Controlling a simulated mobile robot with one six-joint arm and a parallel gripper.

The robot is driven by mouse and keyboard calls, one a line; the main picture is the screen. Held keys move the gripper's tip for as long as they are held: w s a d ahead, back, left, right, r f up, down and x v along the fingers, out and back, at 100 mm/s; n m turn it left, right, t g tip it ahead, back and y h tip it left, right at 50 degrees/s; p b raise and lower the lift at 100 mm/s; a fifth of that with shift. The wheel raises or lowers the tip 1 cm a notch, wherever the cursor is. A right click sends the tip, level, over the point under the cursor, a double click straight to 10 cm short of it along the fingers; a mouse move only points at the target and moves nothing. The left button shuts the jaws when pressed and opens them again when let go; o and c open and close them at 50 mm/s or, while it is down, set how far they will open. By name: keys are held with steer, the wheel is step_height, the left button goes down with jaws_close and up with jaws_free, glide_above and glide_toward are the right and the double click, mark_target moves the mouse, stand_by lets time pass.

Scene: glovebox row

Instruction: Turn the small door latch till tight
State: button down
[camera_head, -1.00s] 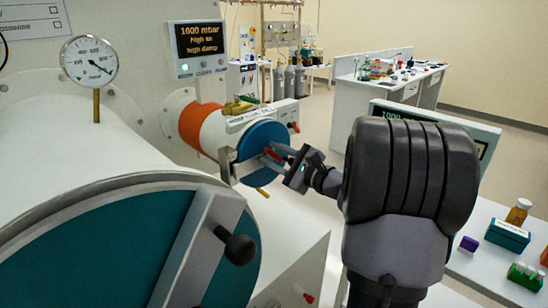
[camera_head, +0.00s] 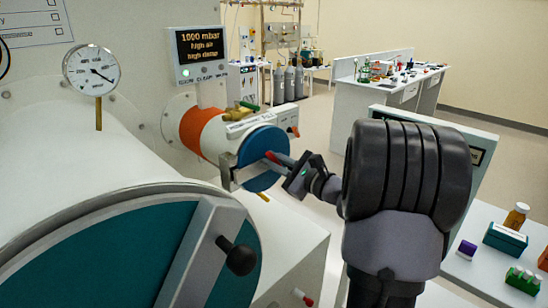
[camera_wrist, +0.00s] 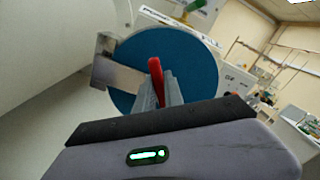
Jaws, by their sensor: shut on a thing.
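The small round blue door (camera_head: 264,146) closes the end of the small white and orange chamber, in the middle of the head view. It also fills the upper middle of the wrist view (camera_wrist: 195,62). The red latch handle (camera_wrist: 156,78) stands in front of the door's face, and a bit of it shows in the head view (camera_head: 272,157). My gripper (camera_head: 281,160) is at the door face, shut on the red latch handle. In the wrist view its fingers (camera_wrist: 160,90) sit at the handle, and its body hides the lower part of the door.
A large teal door (camera_head: 120,255) with a grey bar and black knob (camera_head: 238,255) fills the lower left. A metal bracket (camera_head: 228,172) is at the small door's left edge. A display (camera_head: 199,50) reads 1000 mbar. A bench (camera_head: 490,260) with small boxes is at right.

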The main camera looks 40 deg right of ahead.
steer(key=m+p, duration=0.4)
steer(key=shift+d+r, duration=0.1)
steer(key=shift+r, duration=0.2)
steer(key=m+p, duration=0.5)
steer(key=shift+d+p, duration=0.15)
steer(key=shift+p, duration=0.15)
steer(key=m+p, duration=0.5)
steer(key=shift+d+f+p, duration=0.1)
steer(key=shift+p, duration=0.2)
steer(key=shift+f+m+p, duration=0.2)
steer(key=shift+m+p, duration=0.8)
steer(key=c, duration=1.4)
jaws_free()
steer(key=shift+c, duration=0.2)
